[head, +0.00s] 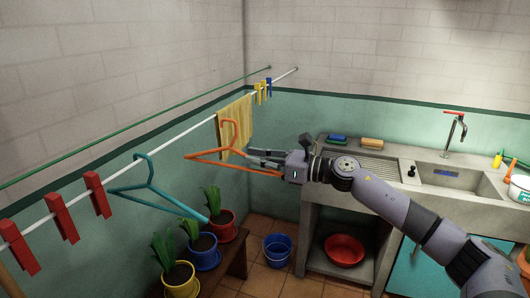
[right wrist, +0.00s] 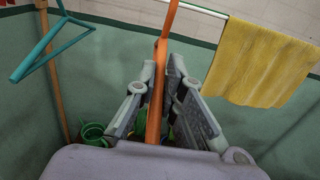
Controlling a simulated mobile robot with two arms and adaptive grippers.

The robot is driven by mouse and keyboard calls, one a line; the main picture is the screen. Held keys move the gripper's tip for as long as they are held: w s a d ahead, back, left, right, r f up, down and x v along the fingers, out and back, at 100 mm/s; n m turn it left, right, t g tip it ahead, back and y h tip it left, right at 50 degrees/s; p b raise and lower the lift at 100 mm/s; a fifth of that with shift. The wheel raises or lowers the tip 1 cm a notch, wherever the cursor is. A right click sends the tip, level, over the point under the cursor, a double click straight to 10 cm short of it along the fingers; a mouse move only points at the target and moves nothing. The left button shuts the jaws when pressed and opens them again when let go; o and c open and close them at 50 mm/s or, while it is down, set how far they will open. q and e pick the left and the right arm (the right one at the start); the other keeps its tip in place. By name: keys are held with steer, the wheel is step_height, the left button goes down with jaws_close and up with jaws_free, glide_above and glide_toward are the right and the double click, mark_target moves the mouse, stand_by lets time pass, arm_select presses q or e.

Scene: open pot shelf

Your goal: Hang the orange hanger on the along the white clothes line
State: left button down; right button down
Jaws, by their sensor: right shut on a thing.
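The orange hanger (head: 205,156) is held in my right gripper (head: 264,157), which is shut on it. Its hook rises beside the yellow cloth, close to the white clothes line (head: 185,135). I cannot tell whether the hook touches the line. In the right wrist view, the orange hanger (right wrist: 155,110) runs upward between the fingers of my right gripper (right wrist: 162,85), and the white line (right wrist: 205,11) passes near the top. A teal hanger (head: 150,186) hangs on the line to the left. My left gripper is out of view.
The yellow cloth (head: 236,122) hangs just behind the orange hanger. Red pegs (head: 62,219) grip the line at left; yellow and blue pegs sit farther along. Potted plants stand on a bench (head: 234,265) below. A concrete sink counter (head: 395,160) is at right. Line between teal hanger and cloth looks free.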

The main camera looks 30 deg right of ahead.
mark_target(219, 162)
steer(key=shift+p+x, duration=1.4)
steer(key=shift+x, duration=0.75)
steer(key=shift+p+x, duration=0.8)
steer(key=shift+x, duration=0.85)
steer(key=shift+p+x, duration=0.5)
steer(key=shift+x, duration=1.15)
steer(key=shift+w+a+f+b, duration=0.1)
steer(key=shift+w+f+b, duration=0.05)
steer(key=shift+f+b, duration=1.1)
steer(key=c, duration=1.6)
jaws_free()
